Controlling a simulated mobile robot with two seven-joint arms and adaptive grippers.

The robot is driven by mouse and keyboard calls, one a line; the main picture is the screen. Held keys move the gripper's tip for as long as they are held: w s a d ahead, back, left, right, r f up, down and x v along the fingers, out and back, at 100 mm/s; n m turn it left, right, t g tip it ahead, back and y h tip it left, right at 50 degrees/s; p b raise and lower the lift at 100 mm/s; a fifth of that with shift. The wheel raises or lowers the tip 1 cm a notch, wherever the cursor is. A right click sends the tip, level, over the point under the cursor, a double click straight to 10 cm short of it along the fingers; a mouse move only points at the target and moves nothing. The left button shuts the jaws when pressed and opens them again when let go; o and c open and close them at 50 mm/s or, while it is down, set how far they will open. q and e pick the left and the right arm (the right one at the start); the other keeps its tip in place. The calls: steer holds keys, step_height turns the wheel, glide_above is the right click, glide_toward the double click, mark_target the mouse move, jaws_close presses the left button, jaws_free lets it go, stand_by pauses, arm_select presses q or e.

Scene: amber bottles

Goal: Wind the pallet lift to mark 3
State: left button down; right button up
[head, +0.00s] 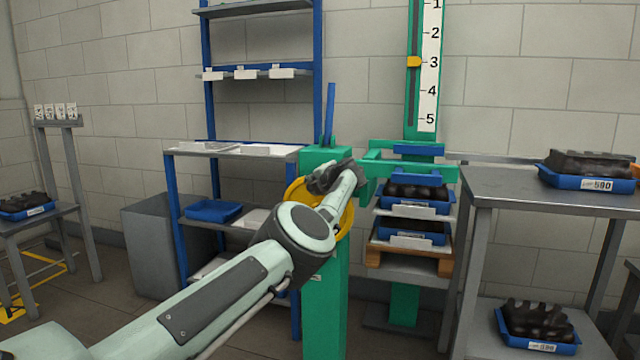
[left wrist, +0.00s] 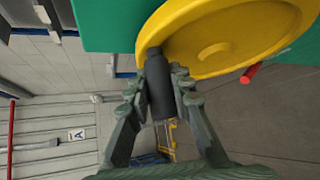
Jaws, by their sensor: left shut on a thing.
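A yellow handwheel (head: 346,219) sits on the front of a green column (head: 323,290); it also shows in the left wrist view (left wrist: 230,35). My left gripper (head: 335,178) is at the wheel's upper part and is shut on the wheel's dark crank handle (left wrist: 160,88), between its fingers in the left wrist view. A white scale (head: 430,65) numbered 1 to 5 from the top stands on a green mast. Its yellow pointer (head: 414,62) is level with 3. The lift's pallet (head: 408,256) carries blue trays (head: 410,232) of dark bottles. My right gripper is not in view.
A grey table (head: 540,189) at the right holds a blue tray marked 590 (head: 588,183), with another tray (head: 537,335) below. A blue-framed rack (head: 172,200) and a grey bin (head: 150,250) stand left of the column.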

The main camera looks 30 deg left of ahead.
arm_select(q)
steer(key=shift+s+a+r, duration=0.15)
steer(key=shift+a+r, duration=0.1)
steer(key=shift+a, duration=0.15)
steer(key=c, duration=1.4)
jaws_free()
steer(key=shift+o, duration=0.4)
steer(key=shift+f, duration=0.1)
steer(key=shift+d, duration=0.1)
steer(key=shift+d, duration=0.15)
steer(key=shift+d, duration=0.2)
steer(key=shift+s+d+r, duration=0.2)
steer(key=shift+d+r, duration=0.25)
steer(key=shift+d, duration=0.1)
steer(key=v, duration=1)
steer(key=shift+s+a, duration=0.25)
steer(key=shift+s, duration=0.15)
